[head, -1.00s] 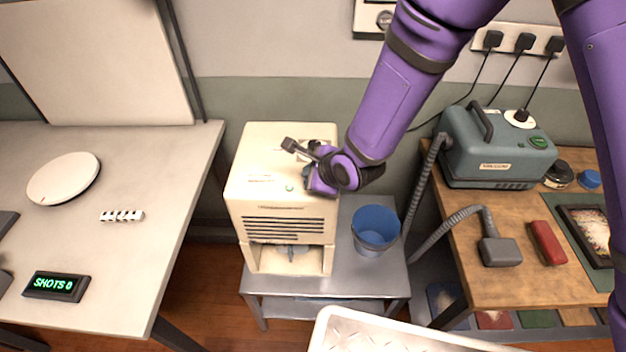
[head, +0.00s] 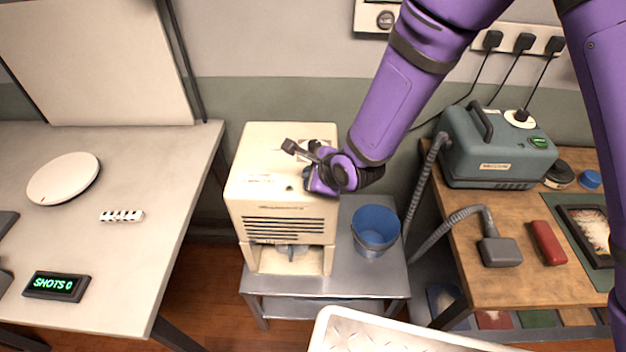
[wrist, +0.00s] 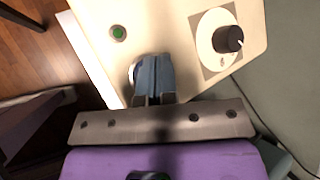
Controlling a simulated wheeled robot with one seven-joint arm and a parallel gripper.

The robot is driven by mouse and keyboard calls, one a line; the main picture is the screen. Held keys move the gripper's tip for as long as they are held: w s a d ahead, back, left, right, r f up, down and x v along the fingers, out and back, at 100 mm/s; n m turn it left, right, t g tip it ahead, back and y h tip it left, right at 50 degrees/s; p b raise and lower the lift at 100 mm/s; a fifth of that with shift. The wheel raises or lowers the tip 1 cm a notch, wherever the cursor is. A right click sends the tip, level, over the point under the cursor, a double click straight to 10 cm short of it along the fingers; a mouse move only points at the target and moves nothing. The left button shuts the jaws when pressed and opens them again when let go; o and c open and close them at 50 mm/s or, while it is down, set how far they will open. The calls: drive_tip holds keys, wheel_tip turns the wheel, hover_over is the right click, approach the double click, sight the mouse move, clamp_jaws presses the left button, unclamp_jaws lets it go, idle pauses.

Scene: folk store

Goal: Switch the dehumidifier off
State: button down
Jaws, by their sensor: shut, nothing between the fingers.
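The dehumidifier (head: 285,215) is a cream box with a slotted front, standing on a grey metal table. Its top also shows in the wrist view (wrist: 95,15). There it bears a small green lamp (wrist: 118,32), which looks dark in the head view, and a black knob (wrist: 229,39) on a pale round plate. My gripper (wrist: 153,66) is shut and empty, its blue-grey fingertips at the dehumidifier's top near the edge. A round silver part (wrist: 132,73) shows partly behind the fingers. I cannot tell whether they touch it. In the head view my wrist hides much of the fingers.
A blue bucket (head: 376,229) stands right of the dehumidifier on the metal table (head: 350,278). A grey-green vacuum (head: 497,148) with a hose sits on the wooden bench at right. A pale table (head: 150,170) with a white disc is at left. A light tray edge shows at the front.

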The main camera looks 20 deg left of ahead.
drive_tip(key=shift+r, duration=0.25)
drive_tip(key=shift+r, duration=0.1)
drive_tip(key=shift+r, duration=2.9)
